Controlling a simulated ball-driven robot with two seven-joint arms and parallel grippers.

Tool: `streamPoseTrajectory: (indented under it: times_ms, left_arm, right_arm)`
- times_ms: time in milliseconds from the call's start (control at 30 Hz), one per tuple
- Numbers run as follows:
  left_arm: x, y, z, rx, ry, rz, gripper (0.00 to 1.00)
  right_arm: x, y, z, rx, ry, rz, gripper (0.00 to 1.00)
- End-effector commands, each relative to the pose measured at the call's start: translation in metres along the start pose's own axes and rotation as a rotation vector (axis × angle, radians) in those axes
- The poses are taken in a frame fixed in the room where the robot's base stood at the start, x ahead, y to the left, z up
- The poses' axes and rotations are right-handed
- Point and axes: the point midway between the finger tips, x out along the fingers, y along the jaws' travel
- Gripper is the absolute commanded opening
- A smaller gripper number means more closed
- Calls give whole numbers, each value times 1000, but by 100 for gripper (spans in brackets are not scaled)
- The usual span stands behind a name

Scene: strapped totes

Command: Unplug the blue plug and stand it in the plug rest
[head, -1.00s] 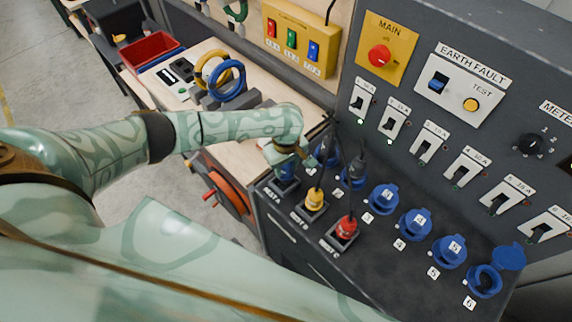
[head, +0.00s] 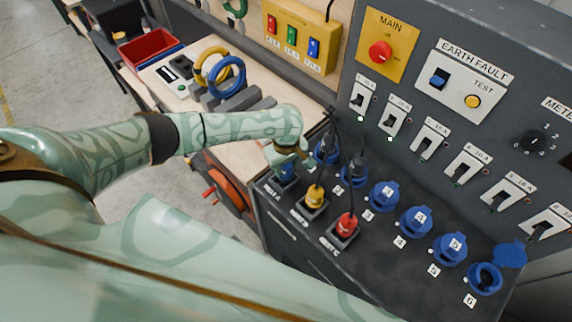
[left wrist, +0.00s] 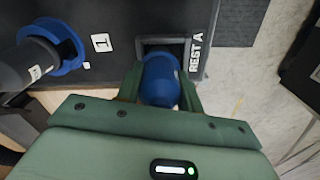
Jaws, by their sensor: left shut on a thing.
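My left gripper (head: 286,160) is shut on the blue plug (left wrist: 161,80), which also shows below the fingers in the head view (head: 287,173). The plug is at the square opening of the plug rest marked REST A (left wrist: 178,42), at the left end of the panel's bench. I cannot tell how deep it sits. Blue socket 1 (left wrist: 70,45) has a dark grey plug (left wrist: 25,65) in it. My right gripper is not in view.
A yellow plug (head: 315,196) and a red plug (head: 347,224) stand in the neighbouring rests. Several blue sockets run to the right, with socket 2 (head: 354,178) holding a grey plug. Black cables hang close by. Switches line the upright panel (head: 400,160).

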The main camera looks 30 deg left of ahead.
Motion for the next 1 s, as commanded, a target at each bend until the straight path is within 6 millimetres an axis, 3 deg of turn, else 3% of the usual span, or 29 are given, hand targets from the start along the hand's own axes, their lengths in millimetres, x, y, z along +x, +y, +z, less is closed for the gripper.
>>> streamPoseTrajectory:
  times_ms: [533,567,633,1000]
  left_arm:
    - [8,1,0,0,-1,1,10]
    - [8,1,0,0,-1,1,45]
    - [8,1,0,0,-1,1,62]
    - [0,0,0,0,0,1,62]
  right_arm:
    - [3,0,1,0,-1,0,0]
    - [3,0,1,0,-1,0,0]
    - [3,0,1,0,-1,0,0]
    - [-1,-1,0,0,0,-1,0]
